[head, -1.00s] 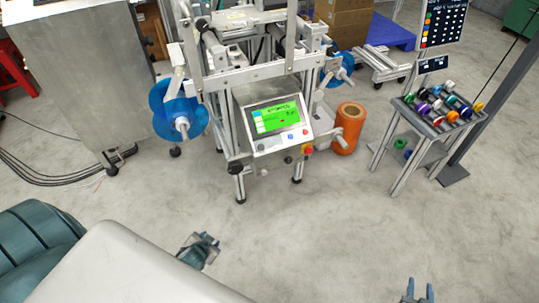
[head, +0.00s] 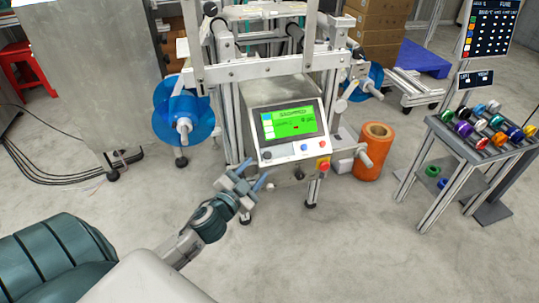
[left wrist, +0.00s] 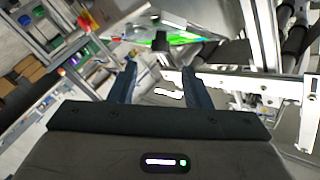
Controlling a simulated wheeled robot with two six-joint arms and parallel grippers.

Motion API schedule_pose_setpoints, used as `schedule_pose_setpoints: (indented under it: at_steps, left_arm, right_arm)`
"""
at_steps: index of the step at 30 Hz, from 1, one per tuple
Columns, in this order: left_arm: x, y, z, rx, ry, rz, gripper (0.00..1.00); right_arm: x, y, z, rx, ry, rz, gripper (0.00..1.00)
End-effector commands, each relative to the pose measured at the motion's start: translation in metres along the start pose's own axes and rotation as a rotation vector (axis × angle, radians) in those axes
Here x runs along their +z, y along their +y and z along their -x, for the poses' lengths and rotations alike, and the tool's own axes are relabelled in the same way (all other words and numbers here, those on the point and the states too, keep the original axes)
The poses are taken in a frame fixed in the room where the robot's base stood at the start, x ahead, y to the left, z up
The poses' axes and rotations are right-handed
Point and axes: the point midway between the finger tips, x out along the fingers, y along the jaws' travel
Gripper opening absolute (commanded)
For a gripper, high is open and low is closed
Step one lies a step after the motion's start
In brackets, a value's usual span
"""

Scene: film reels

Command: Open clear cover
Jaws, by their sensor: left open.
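The machine (head: 225,105) stands ahead with an aluminium frame around its top front. A frame bar (head: 262,68) crosses above the screen; the clear cover's see-through surface cannot be made out for sure. My left gripper (head: 254,174) is open and empty, low in front of the machine, just below and left of the green screen (head: 292,122). In the left wrist view, the two fingers (left wrist: 158,70) are apart with nothing between them. A pale metal bar (left wrist: 238,82) shows beyond them to the right. My right gripper is out of view.
A blue reel (head: 184,115) sticks out at the machine's left, another (head: 366,82) at its right. An orange roll (head: 374,150) stands on the floor. A cart of coloured spools (head: 440,165) stands right. The front floor is clear.

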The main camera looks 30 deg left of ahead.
Motion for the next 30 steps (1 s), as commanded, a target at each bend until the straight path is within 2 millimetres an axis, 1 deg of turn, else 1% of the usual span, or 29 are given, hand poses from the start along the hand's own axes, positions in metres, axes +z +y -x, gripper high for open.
schedule_pose_setpoints:
  at_steps: [1,6,12,18,26,27,29,30]
  left_arm:
    - [-0.003,-0.002,-0.01,-0.003,0.001,0.003,0.44]
    - [-0.002,-0.002,-0.041,-0.002,-0.001,0.005,0.44]
    - [-0.001,-0.001,-0.07,-0.001,0.0,0.003,0.44]
    - [0.0,0.0,-0.083,0.0,-0.001,0.002,0.44]
    - [0.001,0.0,-0.084,0.001,-0.001,0.001,0.44]
    - [0.001,0.0,-0.084,0.001,-0.001,0.001,0.4]
    - [0.001,0.0,-0.083,0.001,-0.001,0.001,0.28]
    - [0.001,0.0,-0.083,0.0,-0.001,0.001,0.2]
  right_arm:
    - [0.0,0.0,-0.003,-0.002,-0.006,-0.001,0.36]
    - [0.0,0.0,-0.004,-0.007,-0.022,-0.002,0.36]
    - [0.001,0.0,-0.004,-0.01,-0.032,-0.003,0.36]
    - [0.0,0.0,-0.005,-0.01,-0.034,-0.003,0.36]
    - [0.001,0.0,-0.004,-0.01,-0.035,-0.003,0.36]
    - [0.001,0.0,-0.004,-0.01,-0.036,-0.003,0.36]
    - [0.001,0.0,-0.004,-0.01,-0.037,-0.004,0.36]
    - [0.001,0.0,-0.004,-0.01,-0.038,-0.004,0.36]
